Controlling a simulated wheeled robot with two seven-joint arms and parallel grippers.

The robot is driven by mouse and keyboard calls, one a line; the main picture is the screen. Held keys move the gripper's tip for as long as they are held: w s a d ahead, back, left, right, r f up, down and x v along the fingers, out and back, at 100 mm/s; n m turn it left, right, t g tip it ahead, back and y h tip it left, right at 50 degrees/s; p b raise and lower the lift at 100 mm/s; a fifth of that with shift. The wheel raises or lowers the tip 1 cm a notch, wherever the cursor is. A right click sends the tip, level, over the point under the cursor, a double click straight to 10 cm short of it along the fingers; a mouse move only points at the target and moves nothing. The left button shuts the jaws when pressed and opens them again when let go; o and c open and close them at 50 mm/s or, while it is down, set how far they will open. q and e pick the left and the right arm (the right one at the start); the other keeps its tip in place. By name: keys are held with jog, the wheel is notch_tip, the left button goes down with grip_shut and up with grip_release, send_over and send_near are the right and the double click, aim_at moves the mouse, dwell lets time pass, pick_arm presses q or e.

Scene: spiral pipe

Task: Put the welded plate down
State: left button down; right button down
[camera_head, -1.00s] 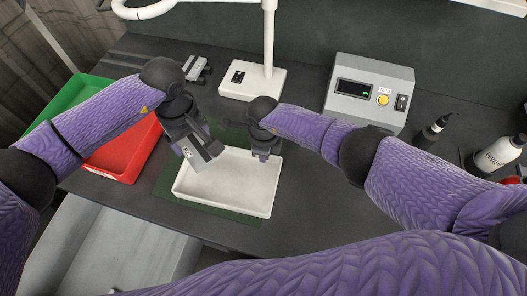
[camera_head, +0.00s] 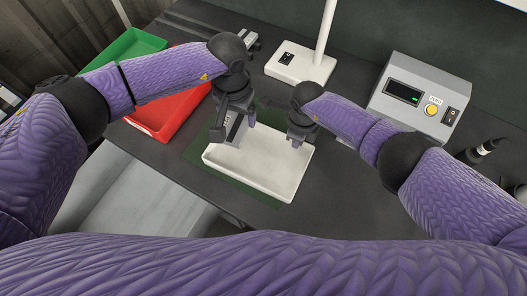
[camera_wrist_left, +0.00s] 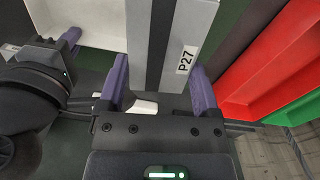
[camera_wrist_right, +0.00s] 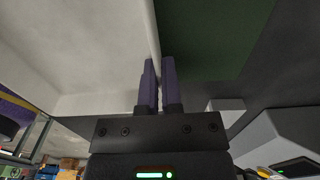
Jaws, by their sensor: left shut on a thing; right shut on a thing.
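The welded plate (camera_wrist_left: 150,45) is a grey metal piece with a P27 label. My left gripper (camera_wrist_left: 160,85) is shut on it, one purple finger on each side. In the head view the plate (camera_head: 237,130) hangs from my left gripper (camera_head: 233,122) over the back left part of the white tray (camera_head: 240,176). Whether its lower end touches the tray floor I cannot tell. My right gripper (camera_head: 298,142) is at the tray's back right. In the right wrist view it (camera_wrist_right: 158,68) is shut on the tray's thin wall (camera_wrist_right: 152,25).
The tray lies on a green mat (camera_head: 196,150). A red bin (camera_head: 165,118) and a green bin (camera_head: 130,45) stand at left. A white lamp base (camera_head: 300,65) and a grey control box (camera_head: 420,95) stand behind. The dark table is clear right of the tray.

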pick_arm(q)
jog(key=shift+d+f+m, duration=0.1)
jog(key=shift+f+m, duration=0.1)
jog(key=shift+m, duration=0.8)
notch_tip(320, 180, down, 10)
jog(key=shift+r, duration=0.1)
grip_release()
notch_tip(320, 180, up, 12)
